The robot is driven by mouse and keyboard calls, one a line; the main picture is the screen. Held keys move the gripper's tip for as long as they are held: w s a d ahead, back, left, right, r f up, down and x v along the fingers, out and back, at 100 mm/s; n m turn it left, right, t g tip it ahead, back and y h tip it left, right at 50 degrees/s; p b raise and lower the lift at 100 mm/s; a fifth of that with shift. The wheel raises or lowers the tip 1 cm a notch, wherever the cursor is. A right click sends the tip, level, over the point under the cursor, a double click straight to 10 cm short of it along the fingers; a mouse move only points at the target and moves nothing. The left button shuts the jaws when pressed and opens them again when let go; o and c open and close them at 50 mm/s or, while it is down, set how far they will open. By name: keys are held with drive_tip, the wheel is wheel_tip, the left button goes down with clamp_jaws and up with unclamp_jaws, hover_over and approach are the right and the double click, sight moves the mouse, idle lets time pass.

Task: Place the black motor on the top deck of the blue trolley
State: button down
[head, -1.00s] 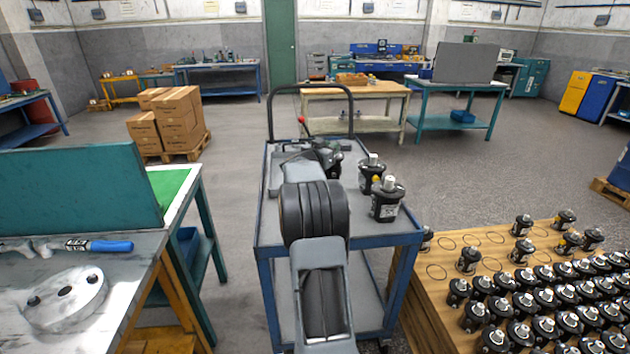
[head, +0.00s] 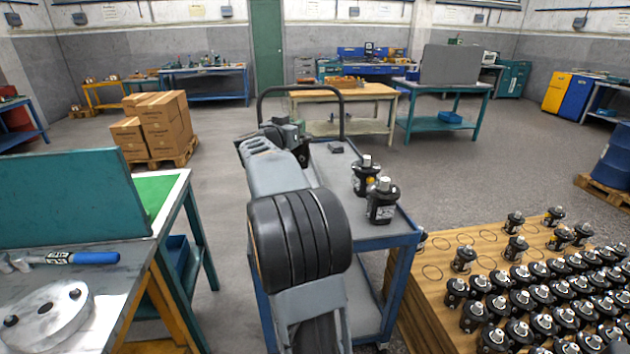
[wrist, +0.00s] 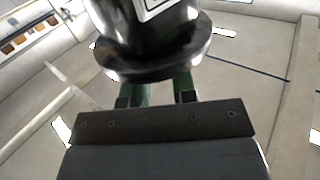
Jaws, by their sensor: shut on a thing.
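A black motor (wrist: 150,45) with a white label and a wide round flange fills the top of the wrist view. My gripper (wrist: 158,88) is shut on it, with green fingers under the flange. In the head view my gripper (head: 285,132) is over the far left part of the blue trolley (head: 398,240); my arm hides most of it and the held motor. I cannot tell whether the held motor touches the deck. Two other black motors, one nearer (head: 382,203) and one farther (head: 364,175), stand upright on the deck's right side.
A wooden pallet surface (head: 440,285) with rows of motors is at right. A workbench with a teal panel (head: 80,205) stands at left. Some deck between handle and motors is bare.

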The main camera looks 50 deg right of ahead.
drive_tip(key=s+a+f+m+g, duration=0.1)
drive_tip(key=s+a+f+g, duration=0.1)
drive_tip(key=s+a+f, duration=0.8)
drive_tip(key=w+d+f+b, duration=0.3)
drive_tip(key=w+d+f, duration=0.6)
drive_tip(key=f, duration=0.1)
drive_tip(key=shift+w+d+m, duration=0.25)
drive_tip(key=shift+w+m, duration=0.05)
drive_tip(key=shift+w, duration=0.1)
drive_tip(key=shift+f, duration=0.25)
drive_tip(key=c, duration=0.9)
unclamp_jaws()
drive_tip(key=shift+f, duration=0.2)
